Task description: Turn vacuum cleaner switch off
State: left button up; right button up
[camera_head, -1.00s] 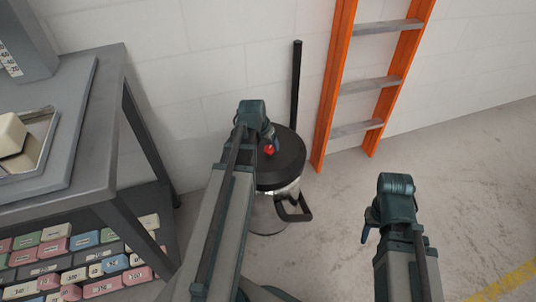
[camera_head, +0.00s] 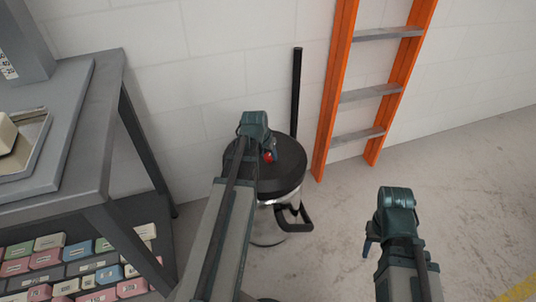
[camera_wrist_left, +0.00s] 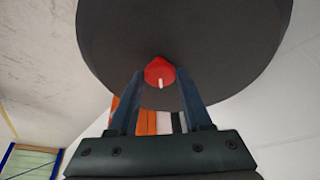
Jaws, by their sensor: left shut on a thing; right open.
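The vacuum cleaner (camera_head: 283,180) stands on the floor against the wall, with a dark round lid, a metallic body and a black handle. Its red switch knob (camera_head: 267,157) sits on the lid and also shows in the left wrist view (camera_wrist_left: 159,72) with a white pointer mark. My left gripper (camera_wrist_left: 159,80) is at the lid, its two fingers on either side of the red knob and shut on it. In the head view the left wrist partly hides the lid. My right gripper (camera_head: 368,240) is open and empty above the floor, to the right of the vacuum cleaner.
An orange ladder (camera_head: 340,90) leans on the wall right of the vacuum cleaner. A black tube (camera_head: 296,90) stands behind it. A grey table (camera_head: 85,150) with labelled blocks (camera_head: 85,250) beneath is at the left. The floor at the right is clear.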

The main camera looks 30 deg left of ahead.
pick_arm(q)
grip_shut()
jog(key=n, duration=0.2)
jog(key=n+y, duration=0.1)
jog(key=shift+d+n+y, duration=0.2)
jog(key=shift+n+y, duration=0.1)
jog(key=shift+n, duration=0.1)
jog(key=n+g, duration=0.1)
jog(key=n, duration=0.1)
jog(key=n+y, duration=0.1)
jog(key=n, duration=0.2)
jog(key=shift+w+d+n+g+y, duration=0.2)
jog(key=shift+n+g+y, duration=0.1)
jog(key=shift+g, duration=0.1)
jog(key=n, duration=0.2)
jog(key=n+g, duration=0.1)
jog(key=n, duration=0.1)
jog(key=shift+w+g+y, duration=0.2)
jog(key=shift+g+y, duration=0.1)
jog(key=shift+y, duration=0.1)
jog(key=shift+n+g, duration=0.7)
jog(key=shift+n, duration=1.4)
jog(key=o, duration=1.2)
grip_release()
